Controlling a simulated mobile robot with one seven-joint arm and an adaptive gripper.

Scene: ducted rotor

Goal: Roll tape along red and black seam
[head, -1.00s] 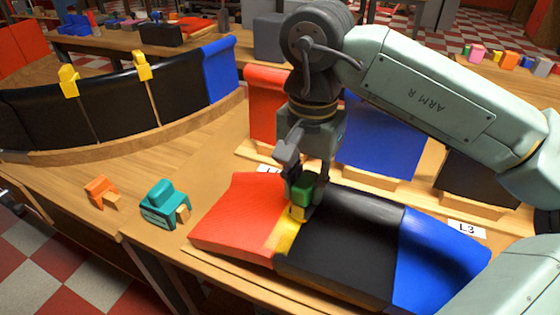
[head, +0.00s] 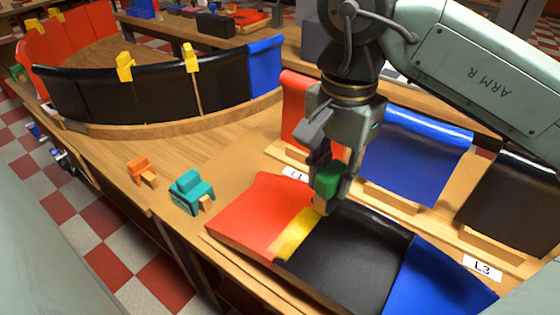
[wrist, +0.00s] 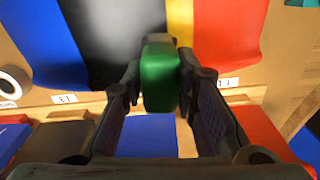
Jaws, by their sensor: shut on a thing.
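My gripper (head: 326,186) is shut on a green block-like tool (head: 328,180), also in the wrist view (wrist: 160,78). It is at the far end of the seam between the red panel (head: 258,215) and the black panel (head: 352,258), on the black side. A yellow tape strip (head: 297,234) lies along this seam; its far end is partly hidden by my gripper. The strip also shows in the wrist view (wrist: 180,22), just right of the tool. I cannot tell whether the tool touches the surface.
A teal tool (head: 192,190) and an orange tool (head: 142,172) stand on the table at left. A blue panel (head: 440,282) adjoins the black one. Upright panels stand behind. A tape roll (wrist: 12,84) lies at the left edge of the wrist view.

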